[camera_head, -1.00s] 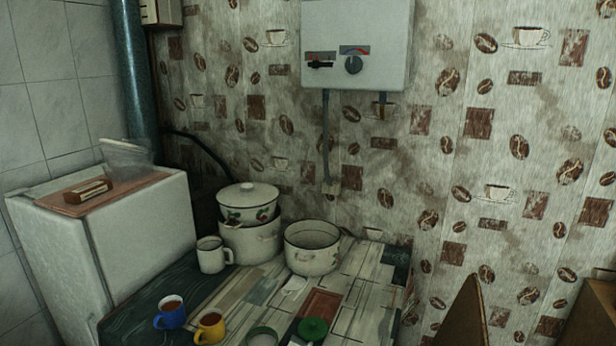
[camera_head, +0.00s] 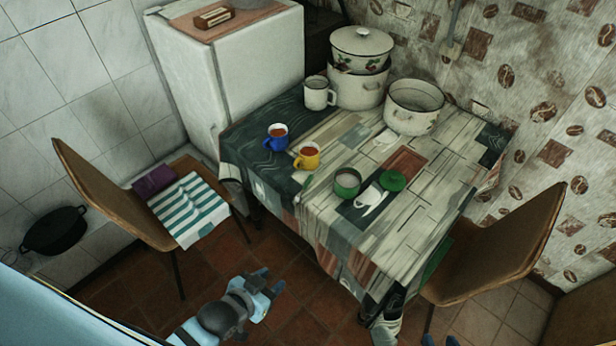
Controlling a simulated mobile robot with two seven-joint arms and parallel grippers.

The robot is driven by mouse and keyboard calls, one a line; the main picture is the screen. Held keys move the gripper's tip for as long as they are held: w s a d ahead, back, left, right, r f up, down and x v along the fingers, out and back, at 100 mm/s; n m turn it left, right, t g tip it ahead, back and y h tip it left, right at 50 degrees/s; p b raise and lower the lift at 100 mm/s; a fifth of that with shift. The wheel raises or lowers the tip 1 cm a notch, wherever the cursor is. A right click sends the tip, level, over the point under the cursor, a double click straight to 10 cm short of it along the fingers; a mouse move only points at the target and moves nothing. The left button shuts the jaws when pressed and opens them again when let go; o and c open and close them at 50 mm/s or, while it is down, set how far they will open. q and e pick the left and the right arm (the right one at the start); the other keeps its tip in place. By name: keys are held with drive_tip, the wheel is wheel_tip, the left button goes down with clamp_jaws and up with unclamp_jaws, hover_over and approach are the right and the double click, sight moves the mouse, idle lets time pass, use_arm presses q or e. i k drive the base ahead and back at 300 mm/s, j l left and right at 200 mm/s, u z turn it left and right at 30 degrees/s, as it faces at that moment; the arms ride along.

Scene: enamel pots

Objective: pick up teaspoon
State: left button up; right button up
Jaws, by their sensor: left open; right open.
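I cannot make out a teaspoon on the table (camera_head: 433,178). A blue mug (camera_head: 277,138) and a yellow mug (camera_head: 307,156), both with brown drink, stand at its left side. My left gripper (camera_head: 269,282) is open and empty over the floor, in front of and below the table. My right gripper (camera_head: 440,340) is only just in view at the bottom edge, apparently open and empty.
A white enamel mug (camera_head: 319,93), a lidded pot on a larger pot (camera_head: 356,91) and an open pot (camera_head: 414,107) fill the table's back. Wooden chairs stand left (camera_head: 110,195) and right (camera_head: 507,248). A white fridge (camera_head: 250,65) stands behind left. The tiled floor (camera_head: 315,300) in front is free.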

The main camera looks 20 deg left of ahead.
sight(296, 200)
drive_tip(key=i+l+u, duration=0.1)
drive_tip(key=l, duration=0.2)
drive_tip(key=i+l, duration=0.2)
drive_tip(key=u, duration=2)
drive_tip(key=k+l, duration=0.05)
